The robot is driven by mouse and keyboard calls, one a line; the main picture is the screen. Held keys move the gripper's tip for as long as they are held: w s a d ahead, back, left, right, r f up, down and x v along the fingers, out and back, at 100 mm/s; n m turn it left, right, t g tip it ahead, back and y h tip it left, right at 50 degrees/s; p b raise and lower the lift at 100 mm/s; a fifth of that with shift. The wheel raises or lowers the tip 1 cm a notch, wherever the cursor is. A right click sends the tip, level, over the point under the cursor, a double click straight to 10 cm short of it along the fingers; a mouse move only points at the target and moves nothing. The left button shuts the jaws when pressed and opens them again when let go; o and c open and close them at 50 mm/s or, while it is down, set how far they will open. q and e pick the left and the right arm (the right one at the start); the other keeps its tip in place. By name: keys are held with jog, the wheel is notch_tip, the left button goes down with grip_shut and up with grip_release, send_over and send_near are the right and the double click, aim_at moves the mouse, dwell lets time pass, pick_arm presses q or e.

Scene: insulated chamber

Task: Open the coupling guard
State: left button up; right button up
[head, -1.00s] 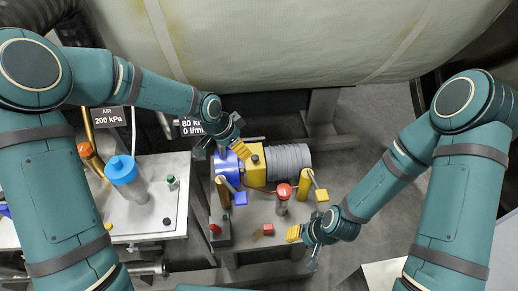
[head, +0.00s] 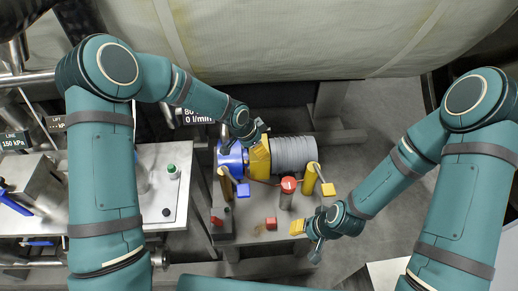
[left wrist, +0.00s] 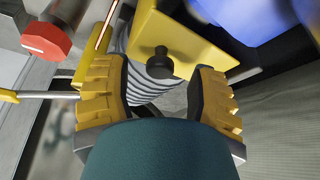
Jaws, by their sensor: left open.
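The yellow coupling guard (head: 260,163) sits between the blue pump (head: 231,158) and the grey ribbed motor (head: 294,154). My left gripper (head: 252,132) is at the guard's upper end, partly covering it. In the left wrist view, my left gripper (left wrist: 160,92) is open. The guard's yellow plate (left wrist: 150,32) and its black knob (left wrist: 160,65) show between and just beyond the fingers. I cannot tell whether a finger touches the guard. My right gripper (head: 306,243) is low at the right front of the bench, its fingers apart and empty.
A red-capped post (head: 288,185) and yellow posts with blue and yellow ends (head: 310,180) stand before the motor. A small red block (head: 271,223) lies on the bench. A pale worktop (head: 165,200) is at left. Grey floor is clear at right.

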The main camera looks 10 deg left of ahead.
pick_arm(q)
jog(key=shift+w+d+f, duration=0.1)
jog(key=shift+d+f, duration=0.1)
jog(key=shift+f, duration=0.25)
grip_shut()
jog(key=shift+w+r+p, duration=0.1)
jog(key=shift+r+p, duration=0.2)
jog(key=shift+p, duration=0.2)
